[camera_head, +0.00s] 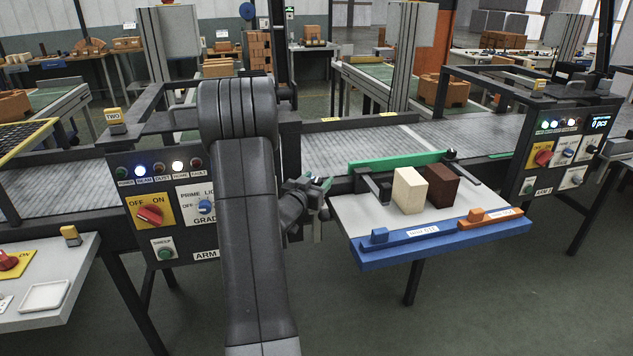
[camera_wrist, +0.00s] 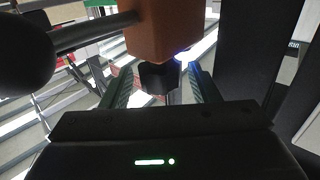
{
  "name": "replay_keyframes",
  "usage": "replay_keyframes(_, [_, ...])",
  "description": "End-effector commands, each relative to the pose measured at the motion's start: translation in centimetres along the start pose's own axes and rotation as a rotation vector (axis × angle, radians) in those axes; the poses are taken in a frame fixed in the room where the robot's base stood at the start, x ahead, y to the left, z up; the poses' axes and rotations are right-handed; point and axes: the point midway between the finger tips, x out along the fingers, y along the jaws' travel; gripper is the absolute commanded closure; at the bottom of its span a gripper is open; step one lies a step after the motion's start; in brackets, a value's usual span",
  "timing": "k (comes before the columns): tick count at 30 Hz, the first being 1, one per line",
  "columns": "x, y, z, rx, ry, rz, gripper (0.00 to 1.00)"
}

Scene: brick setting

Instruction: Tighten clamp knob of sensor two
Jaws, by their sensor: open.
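In the wrist view, an orange-brown block-shaped body (camera_wrist: 160,32), likely the sensor, hangs at the top centre. A dark faceted knob (camera_wrist: 158,76) sits just below it. My gripper (camera_wrist: 160,84) is open, with one green-lined finger on each side of the knob. I cannot tell whether the fingers touch it. In the head view, my gripper (camera_head: 318,190) is beside the conveyor, left of the white shelf; the sensor and knob cannot be made out there, and my arm covers part of that area. A "TWO" tag (camera_head: 113,116) stands on the left frame.
A grey bar (camera_wrist: 98,32) and large dark round shape (camera_wrist: 24,55) lie left of the knob in the wrist view. In the head view, the white shelf (camera_head: 358,218) with a blue front edge holds cream (camera_head: 409,190) and dark brown (camera_head: 442,186) blocks. A switch panel (camera_head: 165,205) stands left.

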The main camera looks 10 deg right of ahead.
Motion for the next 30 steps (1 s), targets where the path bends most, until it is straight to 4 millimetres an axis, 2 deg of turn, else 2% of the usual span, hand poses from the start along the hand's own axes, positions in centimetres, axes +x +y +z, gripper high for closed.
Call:
replay_keyframes(5, [-0.4, -0.1, 0.0, 0.000, -0.001, -0.001, 0.45])
replay_keyframes(8, [-1.6, -0.1, 0.1, -0.001, -0.001, -0.003, 0.45])
replay_keyframes(21, [-11.0, -0.1, 0.1, 0.000, 0.000, -0.004, 0.45])
replay_keyframes(25, [-12.8, -0.1, 0.0, 0.000, 0.000, -0.003, 0.45])
replay_keyframes(30, [-13.8, 0.0, 0.0, 0.000, 0.000, -0.001, 0.45])
